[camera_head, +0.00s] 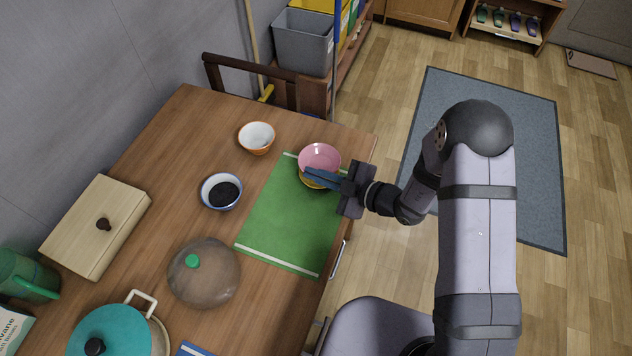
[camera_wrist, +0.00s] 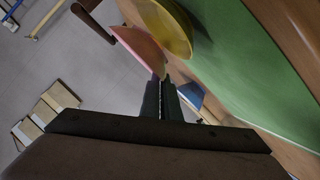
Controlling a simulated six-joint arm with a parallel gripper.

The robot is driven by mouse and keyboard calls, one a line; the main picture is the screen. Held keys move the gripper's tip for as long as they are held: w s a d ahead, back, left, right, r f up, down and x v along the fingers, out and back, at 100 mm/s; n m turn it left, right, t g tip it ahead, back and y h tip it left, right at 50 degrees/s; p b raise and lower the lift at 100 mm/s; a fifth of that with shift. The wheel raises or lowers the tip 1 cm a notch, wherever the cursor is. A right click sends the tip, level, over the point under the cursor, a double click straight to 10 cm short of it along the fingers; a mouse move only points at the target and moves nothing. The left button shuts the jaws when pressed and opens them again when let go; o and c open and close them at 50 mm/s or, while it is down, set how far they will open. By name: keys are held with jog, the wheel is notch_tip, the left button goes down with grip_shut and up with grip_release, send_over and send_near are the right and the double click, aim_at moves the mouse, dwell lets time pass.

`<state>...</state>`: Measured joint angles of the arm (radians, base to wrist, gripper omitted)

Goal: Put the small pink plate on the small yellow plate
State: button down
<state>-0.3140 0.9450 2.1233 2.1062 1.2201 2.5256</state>
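The small pink plate (camera_head: 319,156) is over the far part of the small yellow plate (camera_head: 313,183), which sits on the green mat and is mostly hidden in the head view. In the wrist view the pink plate (camera_wrist: 140,46) shows nearly edge-on, beside and overlapping the yellow plate (camera_wrist: 172,28). My gripper (camera_head: 308,175) comes in from the right. In the wrist view my gripper's fingers (camera_wrist: 161,84) are close together with the pink plate's rim at their tips, so it is shut on that rim. I cannot tell whether the plates touch.
The green mat (camera_head: 280,229) lies at the table's right edge. An orange-rimmed white bowl (camera_head: 257,136), a blue-rimmed bowl (camera_head: 219,191) with dark contents and a clear dome (camera_head: 204,278) stand left of it. A wooden box (camera_head: 97,228) and teal pot (camera_head: 110,334) are farther left.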

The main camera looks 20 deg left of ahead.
jog(key=shift+f, duration=2)
jog(key=shift+s+d+f, duration=0.1)
jog(key=shift+f, duration=0.15)
jog(key=c, duration=2)
grip_release()
jog(key=shift+f, duration=0.1)
jog(key=shift+d, duration=0.45)
jog(key=v, duration=0.3)
jog(key=b+v, duration=0.1)
jog(key=v, duration=0.7)
jog(key=shift+a+r, duration=0.1)
jog(key=shift+r, duration=0.2)
